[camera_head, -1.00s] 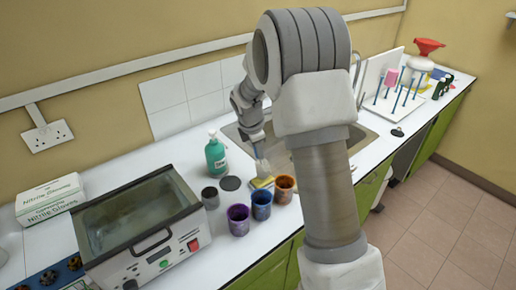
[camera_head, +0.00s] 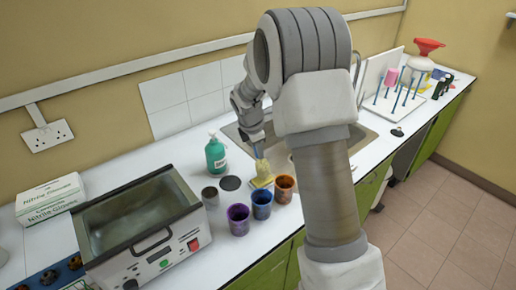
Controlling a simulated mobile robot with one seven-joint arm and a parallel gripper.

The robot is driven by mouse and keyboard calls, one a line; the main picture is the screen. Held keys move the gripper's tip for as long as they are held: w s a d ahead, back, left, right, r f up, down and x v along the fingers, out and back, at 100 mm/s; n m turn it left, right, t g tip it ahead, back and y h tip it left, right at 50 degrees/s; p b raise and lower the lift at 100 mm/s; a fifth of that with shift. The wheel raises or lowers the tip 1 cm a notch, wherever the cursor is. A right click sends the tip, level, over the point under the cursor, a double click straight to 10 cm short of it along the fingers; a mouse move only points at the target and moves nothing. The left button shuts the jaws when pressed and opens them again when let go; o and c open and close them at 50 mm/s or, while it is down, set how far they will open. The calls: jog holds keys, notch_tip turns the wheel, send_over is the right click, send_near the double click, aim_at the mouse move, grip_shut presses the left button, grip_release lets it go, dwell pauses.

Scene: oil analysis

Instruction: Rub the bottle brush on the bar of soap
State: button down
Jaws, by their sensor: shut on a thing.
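My gripper (camera_head: 256,139) is at the near edge of the sink, pointing down, and is shut on the bottle brush (camera_head: 263,168). The brush hangs below the fingers, and its head now looks yellowish. A small yellow block (camera_head: 262,183), which looks like the bar of soap, lies on the white counter right under the brush head. The brush head overlaps the block in the picture and seems to touch it, but the contact is too small to be sure.
Purple (camera_head: 238,219), blue (camera_head: 261,205) and orange-brown (camera_head: 284,189) cups stand close in front of the block. A grey cup (camera_head: 210,197), a dark disc (camera_head: 230,183) and a green bottle (camera_head: 215,154) stand left. The sink (camera_head: 362,136) lies behind, partly hidden by my arm.

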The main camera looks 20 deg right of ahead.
jog(key=shift+r+p, duration=2.65)
jog(key=shift+r, duration=0.85)
